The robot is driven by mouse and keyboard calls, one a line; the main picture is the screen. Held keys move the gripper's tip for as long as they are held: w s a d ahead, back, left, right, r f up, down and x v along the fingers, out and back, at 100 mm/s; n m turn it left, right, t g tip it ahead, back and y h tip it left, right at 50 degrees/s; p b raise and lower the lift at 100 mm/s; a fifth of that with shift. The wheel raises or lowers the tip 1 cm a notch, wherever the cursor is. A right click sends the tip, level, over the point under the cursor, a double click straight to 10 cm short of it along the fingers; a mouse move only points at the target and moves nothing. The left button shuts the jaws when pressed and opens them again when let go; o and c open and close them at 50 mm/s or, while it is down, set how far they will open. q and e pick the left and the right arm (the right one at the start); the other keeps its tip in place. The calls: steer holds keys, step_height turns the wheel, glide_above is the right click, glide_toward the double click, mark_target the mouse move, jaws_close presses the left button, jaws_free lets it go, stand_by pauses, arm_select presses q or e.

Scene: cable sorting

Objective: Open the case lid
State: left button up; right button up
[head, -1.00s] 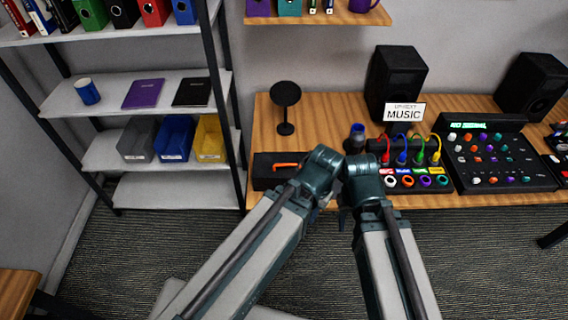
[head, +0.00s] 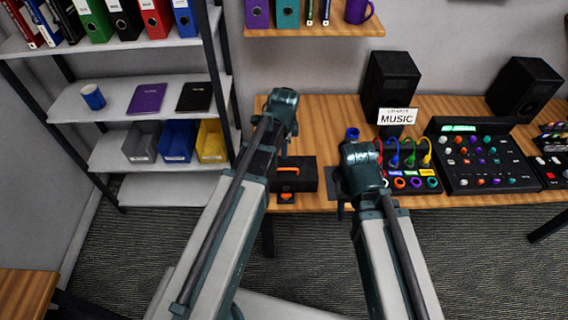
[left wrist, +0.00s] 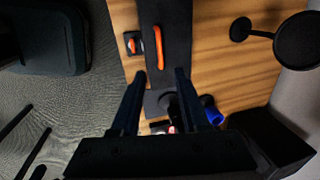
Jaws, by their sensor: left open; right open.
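The black case (head: 308,178) lies on the wooden desk, its lid down, with an orange handle (head: 289,171) on top and an orange latch (head: 286,196) at its front. The left wrist view also shows the case (left wrist: 176,22), its handle (left wrist: 160,48) and the latch (left wrist: 135,43). My left gripper (left wrist: 160,74) is open and empty, with its fingers pointing toward the case; no contact shows. In the head view its arm covers the case's left part. My right gripper (head: 341,210) is largely hidden behind its own wrist, right of the case at the desk's front edge.
A blue cup (head: 352,134), a cable rack (head: 410,181) and a mixer (head: 482,162) stand right of the case. Speakers (head: 391,80) stand behind. A round black stand shows in the left wrist view (left wrist: 298,40). A shelf unit (head: 100,105) stands at left.

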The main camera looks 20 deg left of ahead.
arm_select(q)
steer(key=b, duration=1.4)
glide_toward(284, 166)
steer(key=f, duration=0.1)
steer(key=s+f, duration=0.2)
steer(key=f, duration=0.1)
steer(key=shift+s+d, duration=0.15)
steer(key=shift+d, duration=0.15)
steer(key=shift+c, duration=0.3)
jaws_close()
